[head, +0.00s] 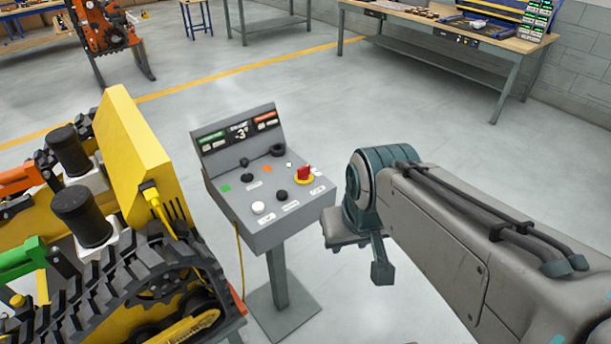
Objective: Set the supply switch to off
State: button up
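A grey control console (262,180) stands on a post in the middle of the head view. Part of the gripper is hidden behind my arm.
The console also carries black knobs (281,195), a white button (258,208) and a small display (240,132). A yellow tracked carrier (140,150) stands close on the left, with a yellow cable (152,195). A workbench (450,35) is at the back right. The floor between is clear.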

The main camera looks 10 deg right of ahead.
aim_at(303, 173)
jog(key=z, duration=0.45)
jog(key=i, duration=0.9)
jog(key=u, duration=0.2)
